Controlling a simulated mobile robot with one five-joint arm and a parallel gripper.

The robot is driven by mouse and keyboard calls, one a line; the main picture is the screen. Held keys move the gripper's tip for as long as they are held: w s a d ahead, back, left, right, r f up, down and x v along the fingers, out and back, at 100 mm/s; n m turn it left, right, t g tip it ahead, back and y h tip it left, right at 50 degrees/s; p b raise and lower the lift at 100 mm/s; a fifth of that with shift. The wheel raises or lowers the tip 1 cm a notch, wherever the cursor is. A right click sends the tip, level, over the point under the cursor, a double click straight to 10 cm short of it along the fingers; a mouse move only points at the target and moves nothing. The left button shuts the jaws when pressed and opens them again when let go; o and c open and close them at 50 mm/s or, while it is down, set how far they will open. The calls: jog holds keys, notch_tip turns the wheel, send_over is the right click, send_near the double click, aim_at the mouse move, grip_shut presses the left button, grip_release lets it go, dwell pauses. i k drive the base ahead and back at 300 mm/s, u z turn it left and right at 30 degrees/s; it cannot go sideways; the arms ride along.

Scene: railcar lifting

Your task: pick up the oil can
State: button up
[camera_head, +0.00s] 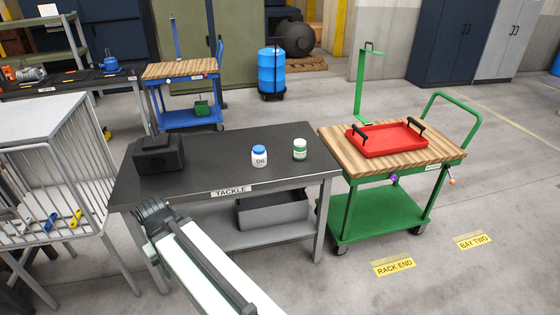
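A small white can with a blue lid (259,157) stands upright on the dark top of the table marked TACKLE (215,172). Its label seems to read "Oil". A similar white can with a green label (299,150) stands to its right, a short gap apart. My white arm link reaches up from the bottom of the view and ends in a dark joint in front of the table's left front side. I cannot make out my gripper or its fingers. Nothing touches the oil can.
A black box (158,154) sits on the table's left end, and a grey bin (272,211) is on its lower shelf. A green cart (385,230) with a red tray (386,138) stands close on the right. A wire cage (40,121) is at left.

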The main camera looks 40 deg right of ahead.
aim_at(259, 160)
jog(key=u, duration=0.15)
jog(key=i, duration=0.9)
jog(key=z, duration=0.05)
